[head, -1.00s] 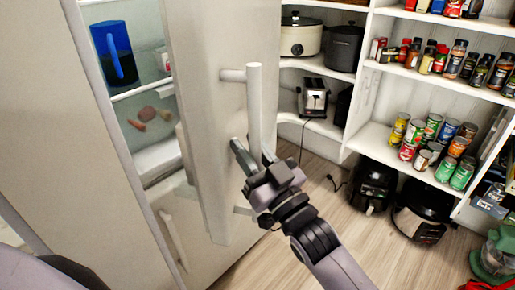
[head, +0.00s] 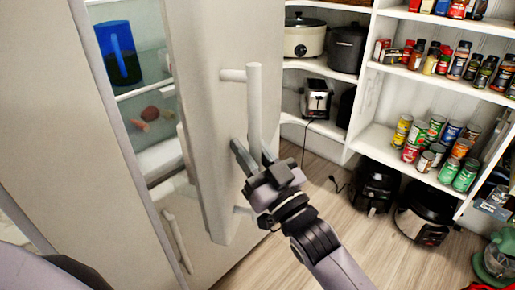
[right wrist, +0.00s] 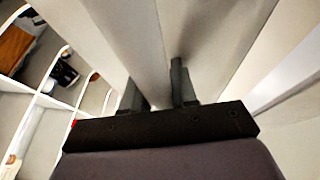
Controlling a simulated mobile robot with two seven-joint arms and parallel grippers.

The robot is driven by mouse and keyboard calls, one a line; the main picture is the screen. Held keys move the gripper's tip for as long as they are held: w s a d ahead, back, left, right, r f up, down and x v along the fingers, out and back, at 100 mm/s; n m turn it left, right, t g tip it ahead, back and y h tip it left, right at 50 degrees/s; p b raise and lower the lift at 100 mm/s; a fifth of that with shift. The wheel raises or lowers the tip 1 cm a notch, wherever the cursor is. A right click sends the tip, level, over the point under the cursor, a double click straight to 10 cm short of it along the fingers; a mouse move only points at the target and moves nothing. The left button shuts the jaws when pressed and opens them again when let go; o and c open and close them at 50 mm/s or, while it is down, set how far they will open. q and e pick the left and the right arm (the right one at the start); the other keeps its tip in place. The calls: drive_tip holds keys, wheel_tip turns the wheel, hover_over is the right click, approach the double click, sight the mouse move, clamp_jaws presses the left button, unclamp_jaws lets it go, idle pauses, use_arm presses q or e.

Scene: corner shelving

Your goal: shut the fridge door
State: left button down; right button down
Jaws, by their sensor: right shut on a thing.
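The fridge door (head: 208,100) stands partly open, with a gap on its left into the lit fridge interior. A light vertical bar handle (head: 254,105) is mounted on its outer face. My right gripper (head: 253,157) is shut on the lower part of this handle, one finger on each side. In the right wrist view, the handle (right wrist: 147,60) runs between the two dark fingers (right wrist: 157,92). The fridge body (head: 50,110) fills the left side. My left gripper is not in view.
A blue pitcher (head: 118,52) and some food stand inside the fridge. Corner shelves (head: 385,145) with cans, spice jars, a toaster (head: 317,98) and cookers are on the right. Appliances (head: 425,215) stand on the wooden floor (head: 262,255) below them.

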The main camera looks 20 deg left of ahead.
drive_tip(key=shift+s+a+r+n+g+y, duration=0.1)
drive_tip(key=shift+s+a+r+g, duration=0.1)
drive_tip(key=shift+a, duration=0.25)
drive_tip(key=shift+s+a+r+n+g+y, duration=0.1)
drive_tip(key=shift+s+a+g, duration=0.15)
drive_tip(key=shift+a, duration=0.15)
drive_tip(key=shift+s+a+r+n+g+y, duration=0.1)
drive_tip(key=shift+s+a+r+g, duration=0.1)
drive_tip(key=shift+a, duration=0.25)
drive_tip(key=c, duration=1.1)
unclamp_jaws()
drive_tip(key=shift+f, duration=0.1)
drive_tip(key=shift+o, duration=0.7)
drive_tip(key=shift+w+a+f, duration=0.15)
drive_tip(key=shift+w+a, duration=0.05)
drive_tip(key=shift+w, duration=0.1)
drive_tip(key=shift+s, duration=0.1)
drive_tip(key=shift+a, duration=0.25)
drive_tip(key=v, duration=0.7)
drive_tip(key=shift+w+d+f, duration=0.25)
drive_tip(key=shift+d, duration=0.15)
drive_tip(key=shift+t, duration=0.25)
